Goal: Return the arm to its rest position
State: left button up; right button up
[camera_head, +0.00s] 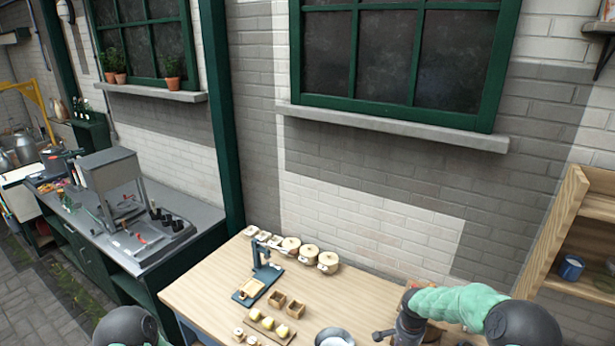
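My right arm comes in from the lower right, with a pale green sleeve lying over the right part of the wooden table (340,292). My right gripper (394,331) is a dark shape at the end of that arm, low over the table near a metal bowl (333,338). Its fingers are too small and covered to tell whether they are open or shut.
A blue press (264,268), wooden boxes (277,299), a board with yellow pieces (269,325) and a row of lidded pots (310,254) stand on the table. A wooden shelf (548,232) with a blue mug (571,267) is at right. A counter (150,250) is left.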

jog(key=s+a+f+n+y, duration=0.3)
jog(key=s+a+f+n, duration=0.1)
jog(key=s+a+f, duration=0.8)
jog(key=s+a+f+n+y, duration=0.1)
jog(key=s+a+f, duration=0.15)
jog(key=s, duration=0.75)
jog(key=s+a+f+n, duration=0.1)
jog(key=s+a+n, duration=0.15)
jog(key=s, duration=0.75)
pick_arm(q)
notch_tip(320, 180, down, 25)
jog(key=b, duration=2.5)
jog(key=shift+s, duration=0.25)
pick_arm(e)
jog(key=d+f+x, duration=0.1)
jog(key=d+x, duration=0.1)
jog(key=x, duration=0.9)
jog(key=d+x, duration=0.3)
jog(key=x, duration=0.8)
jog(key=shift+f, duration=0.7)
jog(key=shift+w+d, duration=0.1)
